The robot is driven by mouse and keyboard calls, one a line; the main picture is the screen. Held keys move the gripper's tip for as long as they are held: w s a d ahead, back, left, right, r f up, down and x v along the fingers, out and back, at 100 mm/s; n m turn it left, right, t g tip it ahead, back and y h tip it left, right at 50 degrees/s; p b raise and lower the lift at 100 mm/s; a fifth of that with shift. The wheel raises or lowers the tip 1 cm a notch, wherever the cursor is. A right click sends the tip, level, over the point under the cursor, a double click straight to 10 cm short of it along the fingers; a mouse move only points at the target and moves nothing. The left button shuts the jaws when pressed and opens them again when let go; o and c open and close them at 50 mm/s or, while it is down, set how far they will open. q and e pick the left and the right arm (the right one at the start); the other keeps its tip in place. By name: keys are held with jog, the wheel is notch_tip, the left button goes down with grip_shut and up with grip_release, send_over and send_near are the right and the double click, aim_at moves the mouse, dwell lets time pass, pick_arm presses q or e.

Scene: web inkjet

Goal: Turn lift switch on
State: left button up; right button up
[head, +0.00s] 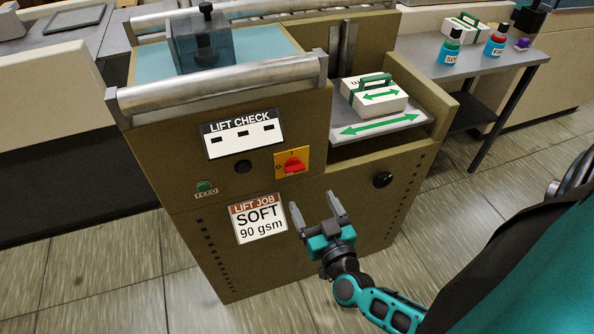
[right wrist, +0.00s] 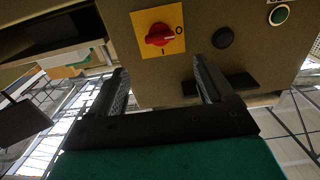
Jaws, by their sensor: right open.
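The lift switch is a red rotary knob (head: 293,165) on a yellow square plate on the front of the tan machine. Its handle lies roughly level, in line with the O mark at the left; the I mark is at the top. My right gripper (head: 314,203) is open and empty, below and slightly right of the switch, apart from it. In the right wrist view the switch (right wrist: 160,37) appears upside down, beyond and between the open fingers (right wrist: 160,72). My left gripper is not in view.
A LIFT CHECK panel (head: 242,134), a black round button (head: 243,167), a green FEED button (head: 204,187) and a LIFT JOB card (head: 259,219) surround the switch. A black knob (head: 382,180) is to the right. A white block with a green handle (head: 374,93) sits on a shelf.

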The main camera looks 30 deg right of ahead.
aim_at(296, 170)
jog(key=b+x, duration=0.1)
jog(key=x, duration=1)
jog(key=shift+c, duration=0.4)
jog(key=c, duration=1)
jog(key=shift+o, duration=0.2)
